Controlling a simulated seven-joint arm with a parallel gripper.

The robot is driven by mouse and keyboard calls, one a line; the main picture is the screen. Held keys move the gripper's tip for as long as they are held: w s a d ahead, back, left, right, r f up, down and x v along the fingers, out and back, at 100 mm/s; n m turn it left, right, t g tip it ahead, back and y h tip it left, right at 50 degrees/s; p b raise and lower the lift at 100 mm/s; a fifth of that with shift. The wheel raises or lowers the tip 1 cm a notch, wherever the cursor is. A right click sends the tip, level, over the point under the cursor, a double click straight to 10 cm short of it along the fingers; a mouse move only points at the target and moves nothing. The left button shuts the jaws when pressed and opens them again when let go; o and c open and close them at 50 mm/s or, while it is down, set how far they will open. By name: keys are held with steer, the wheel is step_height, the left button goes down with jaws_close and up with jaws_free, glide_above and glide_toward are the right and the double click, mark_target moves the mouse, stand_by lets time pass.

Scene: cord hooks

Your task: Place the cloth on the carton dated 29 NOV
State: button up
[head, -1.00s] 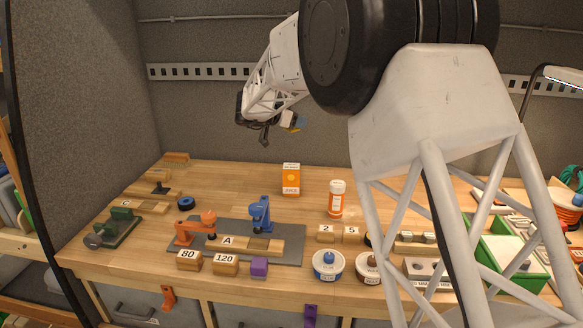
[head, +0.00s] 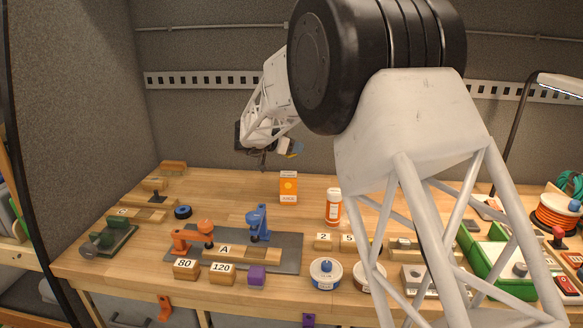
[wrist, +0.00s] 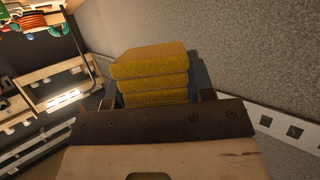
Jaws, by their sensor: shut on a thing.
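The orange and white carton (head: 288,188) stands upright on the bench, towards the back. Its printing is too small to read, so I cannot tell its date. My gripper (head: 263,157) is above the bench, higher in the picture than the carton and to its left. In the wrist view a yellow folded cloth (wrist: 152,76), in several layers, sits between the jaws, with something blue behind it. A small yellow and blue patch also shows beside my gripper in the head view. My gripper is shut on the cloth, clear of the carton.
An orange-capped bottle (head: 333,207) stands right of the carton. Clamps (head: 258,222) on a grey plate (head: 289,260), numbered blocks (head: 222,272) and a round tin (head: 325,273) lie nearer the front. A green tray (head: 488,262) is at right.

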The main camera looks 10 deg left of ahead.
mark_target(291, 173)
steer(key=shift+f, duration=1.75)
steer(key=shift+f, duration=1.85)
steer(key=shift+f, duration=0.15)
steer(key=o, duration=0.9)
steer(key=shift+s+a+r, duration=0.15)
steer(key=shift+r, duration=0.1)
steer(key=v, duration=1.1)
steer(key=shift+s+a, duration=0.2)
steer(key=shift+s, duration=0.05)
